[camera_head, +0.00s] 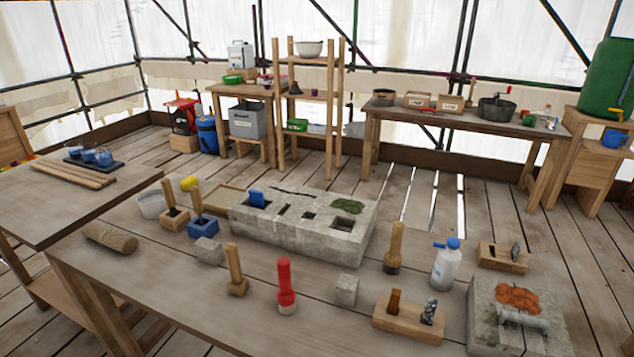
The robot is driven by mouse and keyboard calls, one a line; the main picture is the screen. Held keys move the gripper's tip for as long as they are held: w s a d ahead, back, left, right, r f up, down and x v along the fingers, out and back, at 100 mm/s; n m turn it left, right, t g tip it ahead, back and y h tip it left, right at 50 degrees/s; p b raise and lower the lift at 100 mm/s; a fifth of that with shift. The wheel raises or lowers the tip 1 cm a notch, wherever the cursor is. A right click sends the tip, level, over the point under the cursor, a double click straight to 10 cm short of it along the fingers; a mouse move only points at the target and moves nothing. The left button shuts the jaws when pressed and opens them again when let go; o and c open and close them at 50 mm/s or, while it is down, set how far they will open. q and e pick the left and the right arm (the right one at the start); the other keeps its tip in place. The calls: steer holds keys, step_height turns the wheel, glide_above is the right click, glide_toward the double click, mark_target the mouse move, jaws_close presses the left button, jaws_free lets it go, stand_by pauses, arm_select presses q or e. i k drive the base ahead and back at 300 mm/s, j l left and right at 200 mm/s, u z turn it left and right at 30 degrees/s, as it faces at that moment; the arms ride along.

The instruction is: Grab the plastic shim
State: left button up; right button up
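A small blue piece (257,198), which looks like the plastic shim, stands in a recess at the left end of the long grey stone block (330,236). Its lower part is hidden in the recess. Other recesses in the block's top look dark and empty, and a green mossy patch lies at its right end. Neither of my grippers shows in the head view.
Wooden-handled tools (236,272), a red-handled tool (286,288) and a spray bottle (446,265) stand in front of the block. A wooden holder (408,322) with two small pieces and a stone with a rusty patch (482,318) are at right.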

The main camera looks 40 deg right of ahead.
mark_target(256, 197)
steer(key=i+j+z, duration=0.2)
steer(key=z, duration=0.25)
steer(key=i+j+z, duration=0.3)
steer(key=z, duration=0.15)
steer(key=i+j+z, duration=0.3)
steer(key=j+z, duration=0.15)
steer(key=i+j+z, duration=0.15)
steer(key=j+z, duration=0.25)
